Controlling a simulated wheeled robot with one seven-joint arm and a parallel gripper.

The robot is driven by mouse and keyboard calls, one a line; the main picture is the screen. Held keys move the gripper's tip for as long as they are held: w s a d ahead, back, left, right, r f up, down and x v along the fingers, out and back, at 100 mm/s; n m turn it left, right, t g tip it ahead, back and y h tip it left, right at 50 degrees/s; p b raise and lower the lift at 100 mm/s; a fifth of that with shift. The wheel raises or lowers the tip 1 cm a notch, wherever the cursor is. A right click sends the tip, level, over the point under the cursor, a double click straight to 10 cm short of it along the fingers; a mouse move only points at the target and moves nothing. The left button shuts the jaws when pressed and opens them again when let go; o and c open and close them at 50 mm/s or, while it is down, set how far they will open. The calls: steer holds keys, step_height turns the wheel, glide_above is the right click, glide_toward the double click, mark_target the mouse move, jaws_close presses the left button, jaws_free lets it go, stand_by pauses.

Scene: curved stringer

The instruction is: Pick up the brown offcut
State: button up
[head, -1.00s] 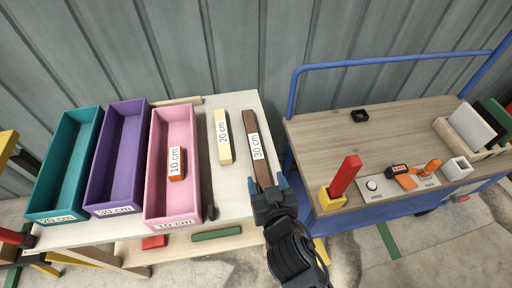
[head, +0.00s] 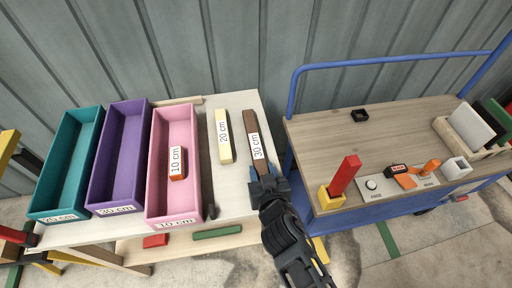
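The brown offcut (head: 251,131) is a long dark bar with a white "30 cm" label, lying near the right edge of the pale table (head: 238,200). My gripper (head: 266,176) is over its near end, with blue fingertips on both sides of the bar. The fingers look spread around it; I cannot tell whether they touch it. The gripper body hides the near end of the offcut.
A cream "20 cm" offcut (head: 222,137) lies to the left, beside a thin dark bar (head: 207,170). Pink (head: 195,205), purple (head: 90,195) and teal (head: 38,200) bins stand further left; the pink one holds a red "10 cm" offcut (head: 177,163). A blue-framed cart (head: 390,125) stands close on the right.

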steer(key=c, duration=0.6)
steer(key=shift+c, duration=0.4)
steer(key=shift+r, duration=0.15)
